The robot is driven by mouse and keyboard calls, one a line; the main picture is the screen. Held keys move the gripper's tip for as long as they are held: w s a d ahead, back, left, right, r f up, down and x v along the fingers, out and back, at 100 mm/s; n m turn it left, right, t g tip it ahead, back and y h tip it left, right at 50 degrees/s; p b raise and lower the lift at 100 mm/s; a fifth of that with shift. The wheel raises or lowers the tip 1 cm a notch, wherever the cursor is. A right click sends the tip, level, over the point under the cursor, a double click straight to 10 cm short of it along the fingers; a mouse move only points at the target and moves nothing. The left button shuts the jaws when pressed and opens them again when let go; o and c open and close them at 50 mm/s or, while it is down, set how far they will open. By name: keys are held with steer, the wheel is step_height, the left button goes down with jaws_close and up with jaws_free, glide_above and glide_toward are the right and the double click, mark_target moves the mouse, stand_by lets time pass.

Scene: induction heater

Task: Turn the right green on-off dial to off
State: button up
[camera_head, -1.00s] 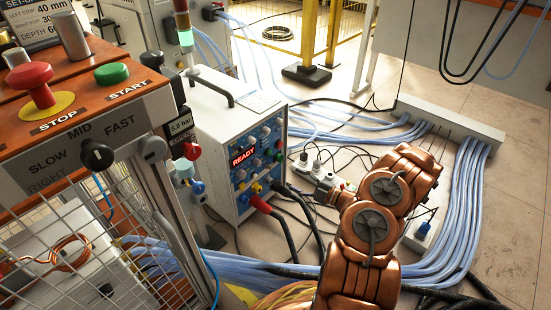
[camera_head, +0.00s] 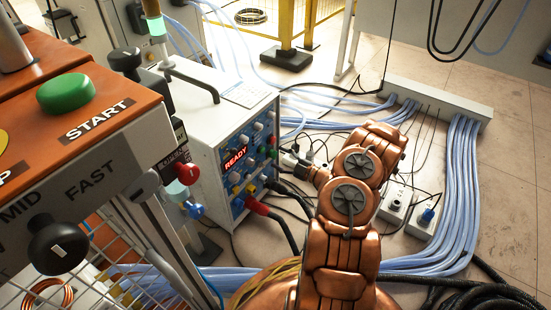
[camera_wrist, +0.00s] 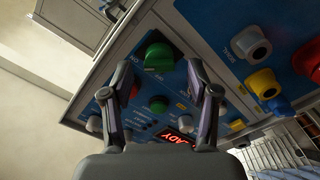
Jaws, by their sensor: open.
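The white control box (camera_head: 195,120) has a blue front panel with a red READY display (camera_head: 235,158) and several small knobs. In the wrist view, a large green dial (camera_wrist: 158,56) sits ahead of my gripper (camera_wrist: 158,72), with small lettering beside it. A smaller green knob (camera_wrist: 158,104) shows lower, between the fingers. My gripper is open, its fingers spread on either side of the green dial's line, with no visible contact. I cannot tell from the lettering which way the dial is set. In the head view, my gripper is small and partly hidden near the panel's right side.
Red and black cables leave the box's lower front. Blue hoses (camera_head: 462,190) and power strips (camera_head: 396,205) lie on the floor at the right.

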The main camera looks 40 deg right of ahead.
mark_target(273, 154)
steer(key=shift+b+x, duration=0.35)
steer(key=shift+x, duration=0.95)
steer(key=shift+c, duration=0.2)
jaws_close()
